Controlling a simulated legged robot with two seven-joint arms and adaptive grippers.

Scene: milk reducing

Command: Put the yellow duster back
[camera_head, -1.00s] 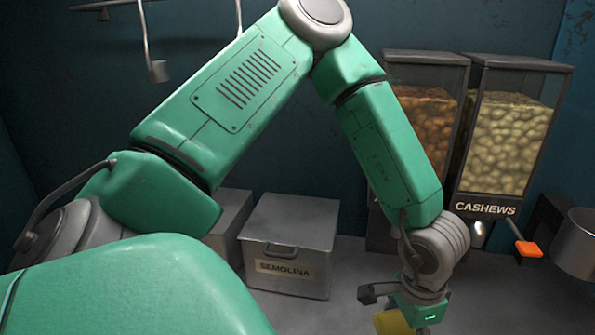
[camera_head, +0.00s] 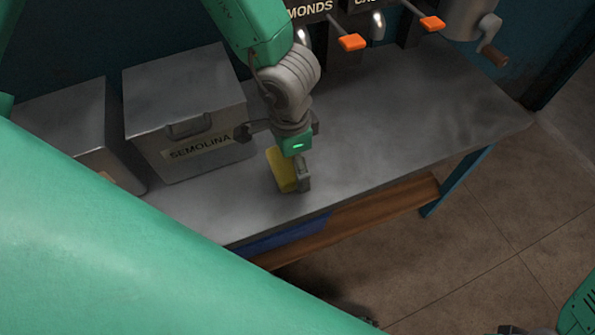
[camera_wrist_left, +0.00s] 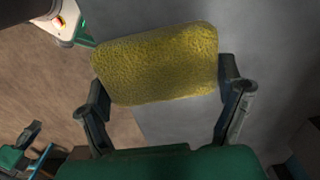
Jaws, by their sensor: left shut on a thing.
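The yellow duster (camera_head: 281,169) is a rough yellow block, held near the front part of the grey worktop (camera_head: 375,135). My left gripper (camera_head: 297,178) points down and is shut on it. In the left wrist view the duster (camera_wrist_left: 155,62) sits between the two dark fingers, one at each end. I cannot tell whether its lower side touches the worktop. Green parts of my right arm show at the bottom right corner of the head view, but its fingers are not clear.
A metal semolina box (camera_head: 190,115) stands left of the gripper, with another metal box (camera_head: 75,130) beyond it. Dispensers with orange levers (camera_head: 352,41) stand at the back. A wooden board (camera_head: 385,205) and a blue item (camera_head: 285,236) lie below the front edge. The right worktop is clear.

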